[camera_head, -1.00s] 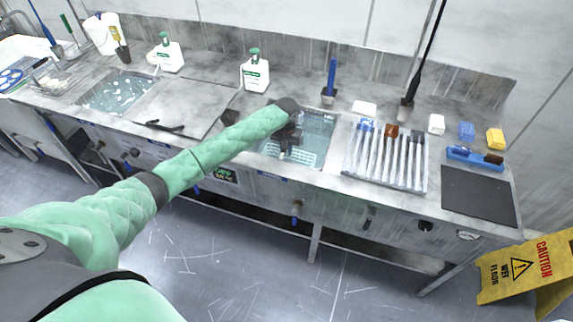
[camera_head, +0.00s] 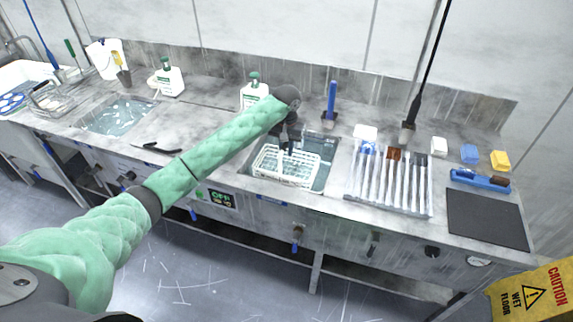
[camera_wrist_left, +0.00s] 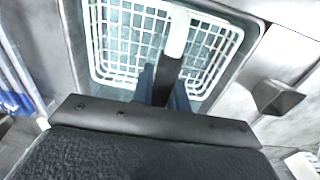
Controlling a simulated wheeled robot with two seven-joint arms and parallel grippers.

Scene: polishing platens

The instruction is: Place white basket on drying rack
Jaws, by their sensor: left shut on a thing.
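The white basket (camera_head: 272,174) is a shallow wire grid basket, raised at the rim of the right-hand sink (camera_head: 324,150). My left gripper (camera_head: 287,146) is shut on its far side or handle. My right gripper is not in view.
A blue-handled brush (camera_head: 331,100) and a black-handled one (camera_head: 408,130) stand behind the rack. A blue brush (camera_head: 480,180) and dark mat (camera_head: 487,217) lie right of it. A yellow caution sign (camera_head: 530,292) stands on the floor.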

